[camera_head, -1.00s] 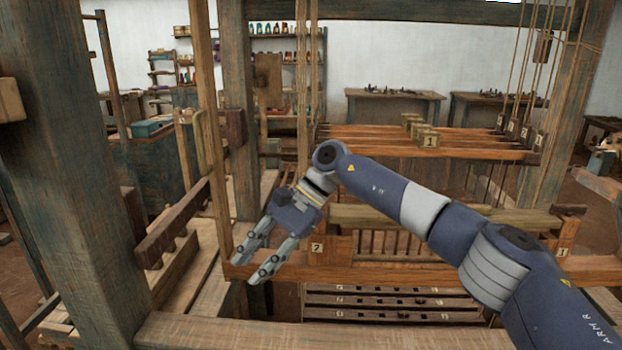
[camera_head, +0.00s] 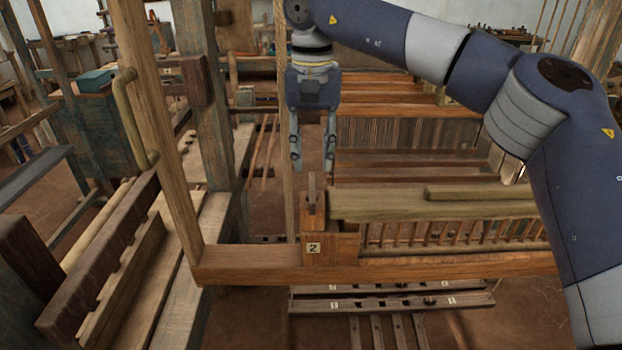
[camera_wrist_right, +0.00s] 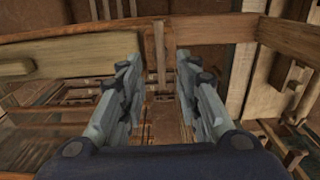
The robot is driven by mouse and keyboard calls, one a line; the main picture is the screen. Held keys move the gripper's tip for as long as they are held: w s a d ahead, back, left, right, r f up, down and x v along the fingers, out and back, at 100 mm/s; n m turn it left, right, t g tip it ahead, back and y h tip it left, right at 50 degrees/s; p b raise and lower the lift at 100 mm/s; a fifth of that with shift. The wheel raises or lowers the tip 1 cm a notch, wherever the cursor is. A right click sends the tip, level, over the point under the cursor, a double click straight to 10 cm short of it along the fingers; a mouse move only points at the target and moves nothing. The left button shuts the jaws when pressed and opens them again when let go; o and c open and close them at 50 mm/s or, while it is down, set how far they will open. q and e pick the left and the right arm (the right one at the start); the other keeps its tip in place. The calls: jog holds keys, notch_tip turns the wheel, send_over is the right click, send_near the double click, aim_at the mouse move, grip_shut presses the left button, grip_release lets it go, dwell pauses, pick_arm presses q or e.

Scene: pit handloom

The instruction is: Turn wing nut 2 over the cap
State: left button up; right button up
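Wing nut 2 looks like a small upright wooden tab (camera_head: 312,190) on top of the wooden block labelled 2 (camera_head: 342,248). The cap seems to be the pale long bar (camera_head: 385,207) whose left end lies just right of the tab. The tab stands upright beside the bar, not across it. My right gripper (camera_head: 313,165) points down just above the tab, open and empty. In the right wrist view, the tab (camera_wrist_right: 159,52) shows in the gap between the open fingers (camera_wrist_right: 158,88), and the bar (camera_wrist_right: 70,58) lies to the left. My left gripper is not in view.
A wooden front beam (camera_head: 250,268) runs below the block. An upright loom post (camera_head: 160,120) stands left of my right gripper. Slatted treadles (camera_head: 390,304) lie low beneath. Horizontal bars (camera_head: 390,98) sit behind the gripper.

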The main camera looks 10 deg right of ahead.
aim_at(312, 186)
jog(key=f, duration=0.6)
jog(key=shift+w+p, duration=0.25)
jog(key=shift+p, duration=0.05)
jog(key=shift+s+f, duration=0.1)
jog(key=shift+f, duration=0.45)
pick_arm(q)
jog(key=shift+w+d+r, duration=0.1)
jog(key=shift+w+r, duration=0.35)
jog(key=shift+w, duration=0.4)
pick_arm(e)
grip_shut()
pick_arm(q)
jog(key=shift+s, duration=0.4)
